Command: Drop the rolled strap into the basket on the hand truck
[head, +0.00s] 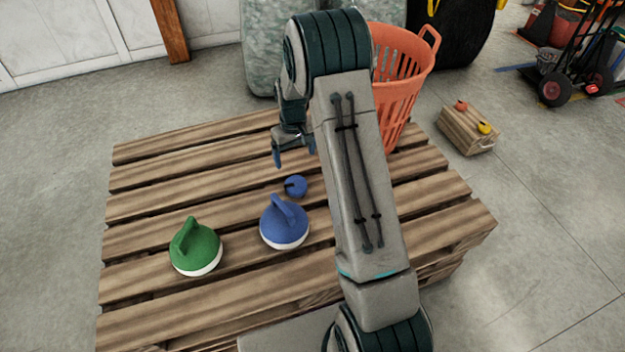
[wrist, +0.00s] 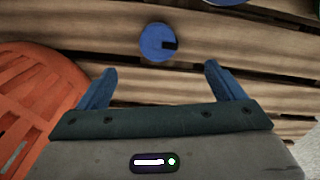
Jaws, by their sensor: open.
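The rolled strap (head: 297,187) is a small blue roll with a dark end, lying on the wooden pallet (head: 135,152). In the wrist view the rolled strap (wrist: 155,42) lies beyond the fingertips, roughly centred between them. My gripper (head: 293,152) is open and empty, above the pallet and apart from the strap; its two blue fingers (wrist: 160,78) show in the wrist view. An orange slatted basket (head: 392,92) stands at the pallet's far right, partly hidden by my arm. It also shows at the left of the wrist view (wrist: 38,98). A hand truck (head: 580,55) stands at the far right; I cannot tell what it carries.
A blue curling stone (head: 284,226) sits just in front of the strap, and a green one (head: 196,249) is at its left. A small wooden crate (head: 462,132) with red and yellow items is on the floor.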

